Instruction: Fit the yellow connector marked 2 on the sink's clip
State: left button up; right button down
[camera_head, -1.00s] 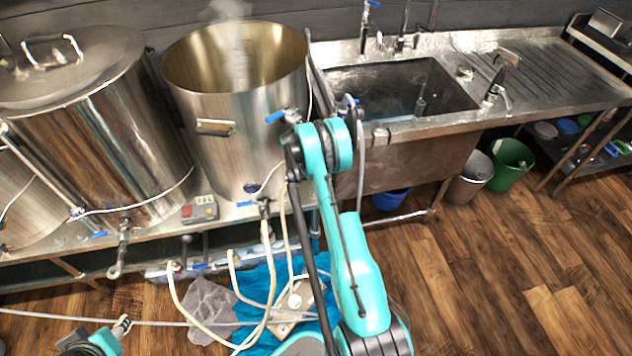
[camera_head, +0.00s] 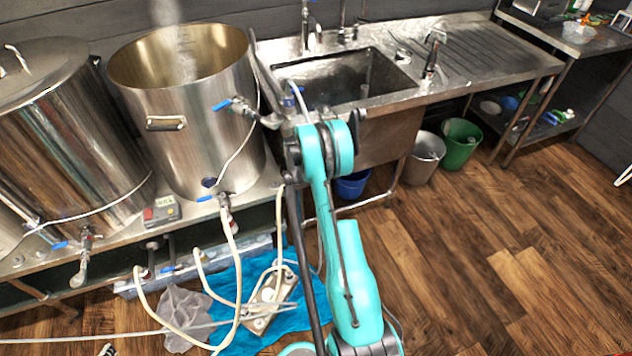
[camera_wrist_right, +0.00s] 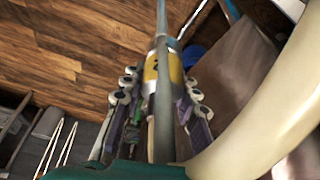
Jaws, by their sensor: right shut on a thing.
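In the right wrist view the yellow connector (camera_wrist_right: 151,72) with a dark 2 on its band sits between the fingers of my right gripper (camera_wrist_right: 160,92), which is shut on it. A grey hose or tube runs in line with it toward the top of the picture. In the head view my right arm hides the gripper and the connector, near the sink's left front corner. The steel sink (camera_head: 388,138) stands right of the open kettle. I cannot make out its clip clearly. Only a small tip, perhaps of my left gripper (camera_head: 106,349), shows at the bottom left edge.
The steaming open kettle (camera_head: 185,140) stands close left of my right arm. A blue bucket (camera_head: 352,186), a grey bucket (camera_head: 424,160) and a green bucket (camera_head: 460,150) are under the sink bench. Cream hoses (camera_head: 233,265) loop over a blue cloth (camera_head: 310,312). Floor at right is clear.

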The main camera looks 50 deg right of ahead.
jog(key=shift+s+d, duration=0.1)
jog(key=shift+s, duration=0.2)
jog(key=shift+r+p, duration=1.15)
jog(key=shift+r, duration=1.1)
